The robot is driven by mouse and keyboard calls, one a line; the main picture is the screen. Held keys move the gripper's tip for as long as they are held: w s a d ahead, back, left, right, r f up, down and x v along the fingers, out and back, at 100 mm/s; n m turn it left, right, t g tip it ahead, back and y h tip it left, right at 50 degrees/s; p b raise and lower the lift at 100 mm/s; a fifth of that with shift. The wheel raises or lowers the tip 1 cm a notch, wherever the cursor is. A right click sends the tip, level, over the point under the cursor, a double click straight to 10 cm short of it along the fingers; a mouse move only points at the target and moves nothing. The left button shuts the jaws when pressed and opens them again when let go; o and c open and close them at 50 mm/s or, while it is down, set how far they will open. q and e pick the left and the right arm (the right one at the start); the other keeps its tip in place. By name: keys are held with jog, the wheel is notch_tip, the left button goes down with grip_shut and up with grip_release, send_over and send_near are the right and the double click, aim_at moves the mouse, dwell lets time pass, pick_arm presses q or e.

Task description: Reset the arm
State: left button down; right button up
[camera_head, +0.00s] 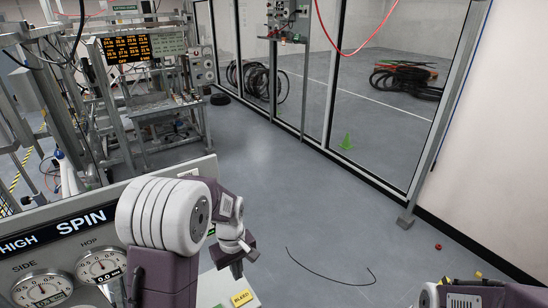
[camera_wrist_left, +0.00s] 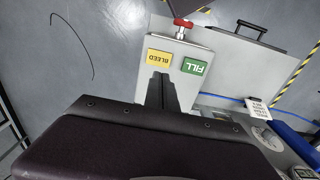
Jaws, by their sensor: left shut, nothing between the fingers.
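My left arm comes in from the left in the head view, with its white ribbed joint and purple links in front of a gauge panel. My left gripper (camera_head: 236,266) points down and is shut and empty. In the left wrist view its dark fingers (camera_wrist_left: 161,92) are together in front of a grey box (camera_wrist_left: 215,42) with a yellow BLEED label (camera_wrist_left: 174,60) and a green FILL label (camera_wrist_left: 194,67). I cannot tell whether the fingers touch the box. Only part of my right arm shows at the bottom right of the head view; its gripper is out of view.
A gauge panel (camera_head: 30,245) marked HIGH SPIN stands close at the left. A red valve handle (camera_wrist_left: 182,23) sticks out beyond the box. A thin black cable (camera_head: 330,277) lies on open floor.

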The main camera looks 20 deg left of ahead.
pick_arm(q)
jog(key=s+d+f+m+t+b, duration=0.1)
jog(key=s+d+f+m+b, duration=0.4)
jog(key=s+f+m+b, duration=0.4)
jog(key=shift+d+f+m+b, duration=0.35)
jog(key=shift+f+b, duration=0.45)
jog(key=shift+b, duration=0.3)
jog(key=shift+s, duration=0.1)
jog(key=shift+s, duration=0.1)
